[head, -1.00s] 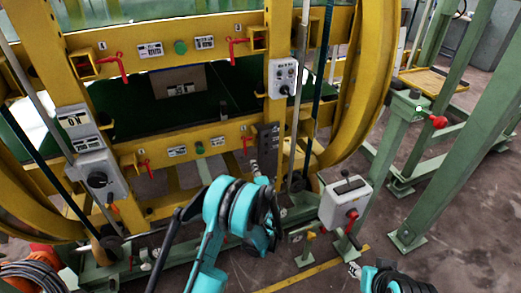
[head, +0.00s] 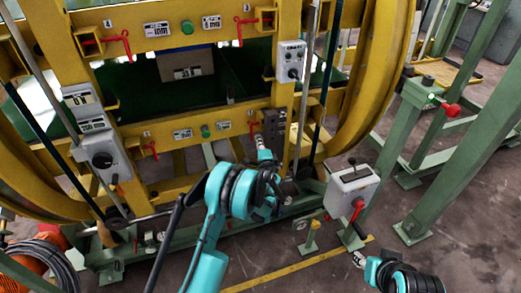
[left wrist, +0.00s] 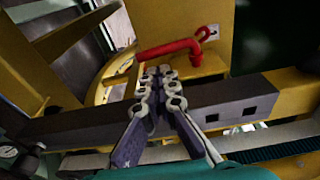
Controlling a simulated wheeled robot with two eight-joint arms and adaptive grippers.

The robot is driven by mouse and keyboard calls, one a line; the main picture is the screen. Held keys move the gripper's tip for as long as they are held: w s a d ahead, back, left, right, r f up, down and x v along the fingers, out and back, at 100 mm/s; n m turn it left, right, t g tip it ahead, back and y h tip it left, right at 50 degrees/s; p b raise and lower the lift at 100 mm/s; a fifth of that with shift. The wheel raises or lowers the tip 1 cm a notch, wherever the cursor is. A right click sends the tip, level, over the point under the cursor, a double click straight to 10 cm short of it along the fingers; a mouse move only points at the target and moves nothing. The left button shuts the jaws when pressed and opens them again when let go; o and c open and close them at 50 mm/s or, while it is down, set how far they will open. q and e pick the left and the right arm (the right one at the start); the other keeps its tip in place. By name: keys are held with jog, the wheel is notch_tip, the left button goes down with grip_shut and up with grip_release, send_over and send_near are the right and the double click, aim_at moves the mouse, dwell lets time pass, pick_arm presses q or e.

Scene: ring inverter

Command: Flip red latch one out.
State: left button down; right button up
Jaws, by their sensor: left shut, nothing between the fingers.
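Several red latches sit on the yellow frame; their number marks are too small to read surely, so I cannot tell which is latch one. The lower right red latch (head: 253,129) is nearest my left gripper (head: 260,141). In the left wrist view, a red latch (left wrist: 175,47) with a bent handle lies just beyond the fingertips of my left gripper (left wrist: 161,76). That gripper is shut and empty, in front of a dark bar (left wrist: 235,103). The handle runs sideways above the tips; contact is unclear. My right gripper (head: 358,259) is low at the right, small, its fingers unclear.
Other red latches are at the upper left (head: 118,40), upper right (head: 242,27) and lower left (head: 150,149). A grey control box (head: 351,188) stands right of my left arm. Green posts (head: 445,170) stand further right. Bare floor (head: 310,275) lies in front.

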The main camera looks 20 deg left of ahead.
pick_arm(q)
jog(key=x, duration=0.2)
jog(key=shift+w+a, duration=0.15)
jog(key=shift+w, duration=0.1)
pick_arm(e)
jog(key=shift+f, duration=0.35)
pick_arm(q)
jog(key=shift+s+a+b, duration=0.25)
jog(key=shift+s+a, duration=0.25)
jog(key=shift+a, duration=0.25)
jog(key=shift+s+a+b, duration=0.25)
jog(key=shift+s+a, duration=0.25)
jog(key=shift+a, duration=0.25)
pick_arm(e)
jog(key=shift+f, duration=0.3)
pick_arm(q)
jog(key=shift+s, duration=0.1)
